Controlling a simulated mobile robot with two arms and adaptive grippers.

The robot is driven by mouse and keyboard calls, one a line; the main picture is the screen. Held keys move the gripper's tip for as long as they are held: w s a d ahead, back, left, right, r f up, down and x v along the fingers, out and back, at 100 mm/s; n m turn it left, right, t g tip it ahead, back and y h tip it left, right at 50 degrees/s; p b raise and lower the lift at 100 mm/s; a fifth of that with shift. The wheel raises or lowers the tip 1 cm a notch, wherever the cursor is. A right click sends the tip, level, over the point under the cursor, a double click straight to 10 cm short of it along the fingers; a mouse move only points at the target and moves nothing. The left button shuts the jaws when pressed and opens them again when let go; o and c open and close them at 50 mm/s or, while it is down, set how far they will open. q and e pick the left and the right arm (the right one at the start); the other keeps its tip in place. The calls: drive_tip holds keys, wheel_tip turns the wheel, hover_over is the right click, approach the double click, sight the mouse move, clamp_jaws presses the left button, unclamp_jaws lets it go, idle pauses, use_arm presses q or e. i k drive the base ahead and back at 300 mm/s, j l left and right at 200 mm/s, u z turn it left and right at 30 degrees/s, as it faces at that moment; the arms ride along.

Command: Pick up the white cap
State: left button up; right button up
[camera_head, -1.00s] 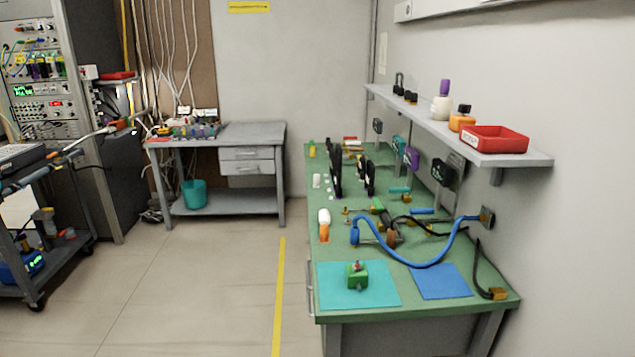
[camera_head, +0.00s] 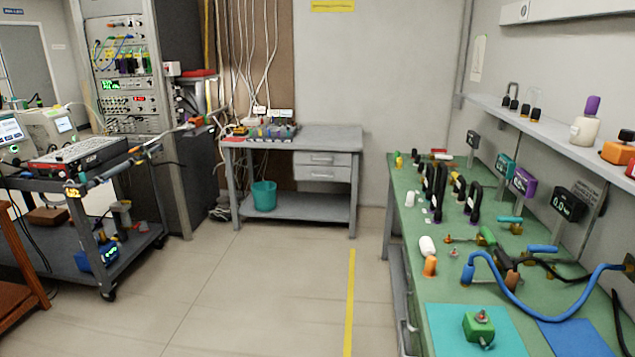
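A white rounded piece (camera_head: 427,246) stands on the green workbench (camera_head: 403,235) at the right, just behind an orange piece (camera_head: 430,266); I cannot tell whether the two touch. A smaller white cylinder (camera_head: 409,199) stands farther back near the bench's left edge. I cannot tell which of these is the white cap. Neither of my grippers shows in the view.
The bench also holds a green block (camera_head: 479,327) on a teal mat (camera_head: 450,318), a blue hose (camera_head: 510,300) and several black upright handles. A shelf (camera_head: 560,140) runs above it. The floor (camera_head: 270,290) in front is clear. A grey cart (camera_head: 125,265) stands at left.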

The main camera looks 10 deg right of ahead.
sight(410, 196)
drive_tip(key=i+j, duration=0.2)
drive_tip(key=i, duration=0.25)
drive_tip(key=i+j, duration=0.25)
drive_tip(key=i, duration=0.2)
drive_tip(key=i+j, duration=0.2)
drive_tip(key=i, duration=0.25)
drive_tip(key=i+z, duration=0.65)
drive_tip(key=z, duration=0.3)
drive_tip(key=i+j+z, duration=0.25)
drive_tip(key=z, duration=0.2)
drive_tip(key=i+j+z, duration=0.3)
drive_tip(key=z, duration=0.15)
